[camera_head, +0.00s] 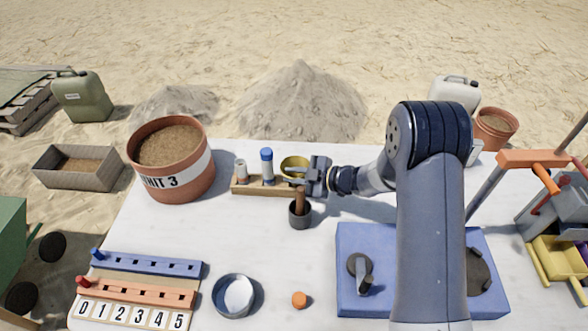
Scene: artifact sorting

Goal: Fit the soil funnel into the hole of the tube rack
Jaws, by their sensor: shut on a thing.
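The wooden tube rack (258,189) stands at the back middle of the white table. A tube with a blue cap (267,166) and a shorter pale tube (241,170) stand upright in it. The yellow soil funnel (292,161) is over the right end of the rack, its wide mouth up. My gripper (296,174) comes in from the right and is shut on the funnel. The fingers and rack hide the funnel's lower part, so I cannot tell whether its stem is in the hole.
A dark cup (300,217) with a brown handle stands just in front of my gripper. A large soil pot (171,180) stands left of the rack. The table's left-middle is clear.

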